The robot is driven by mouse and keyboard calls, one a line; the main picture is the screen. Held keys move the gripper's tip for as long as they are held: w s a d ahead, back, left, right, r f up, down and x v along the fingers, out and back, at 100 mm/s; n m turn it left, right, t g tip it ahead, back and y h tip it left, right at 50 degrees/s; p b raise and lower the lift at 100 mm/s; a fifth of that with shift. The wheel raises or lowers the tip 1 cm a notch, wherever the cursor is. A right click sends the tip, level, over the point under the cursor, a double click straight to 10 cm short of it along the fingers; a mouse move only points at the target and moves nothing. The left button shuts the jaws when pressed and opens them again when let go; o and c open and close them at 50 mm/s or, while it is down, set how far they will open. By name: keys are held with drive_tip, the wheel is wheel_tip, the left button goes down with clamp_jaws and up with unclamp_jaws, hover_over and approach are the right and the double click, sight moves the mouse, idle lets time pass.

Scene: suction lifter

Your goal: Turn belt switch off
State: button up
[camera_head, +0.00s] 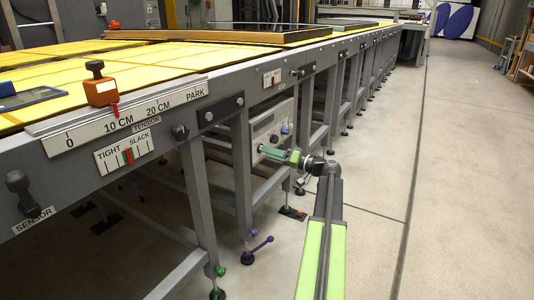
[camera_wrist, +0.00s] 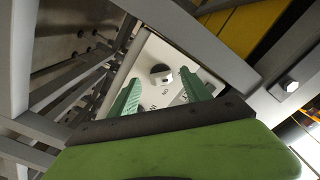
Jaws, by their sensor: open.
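A pale control panel (camera_head: 268,124) is mounted under the conveyor frame, between its legs. In the wrist view the panel (camera_wrist: 185,65) carries a dark round knob (camera_wrist: 160,69) with a light grip, and lettering that seems to read ON upside down. I take the knob for the belt switch, but its label is not clear. My gripper (camera_head: 266,150) is at the lower part of the panel. In the wrist view its green fingers (camera_wrist: 161,90) are apart, on either side of the knob and short of it, with nothing between them. The right finger partly covers a grey label.
Grey conveyor legs (camera_head: 198,190) and braces stand beside the panel. The conveyor has a yellow top (camera_head: 150,55); an orange slider (camera_head: 100,90) sits on its near scale. A purple-handled lever (camera_head: 262,243) sticks out near the floor. The concrete floor at right is clear.

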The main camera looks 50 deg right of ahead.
drive_tip(key=v, duration=1.4)
drive_tip(key=shift+s, duration=0.4)
drive_tip(key=shift+f, duration=0.1)
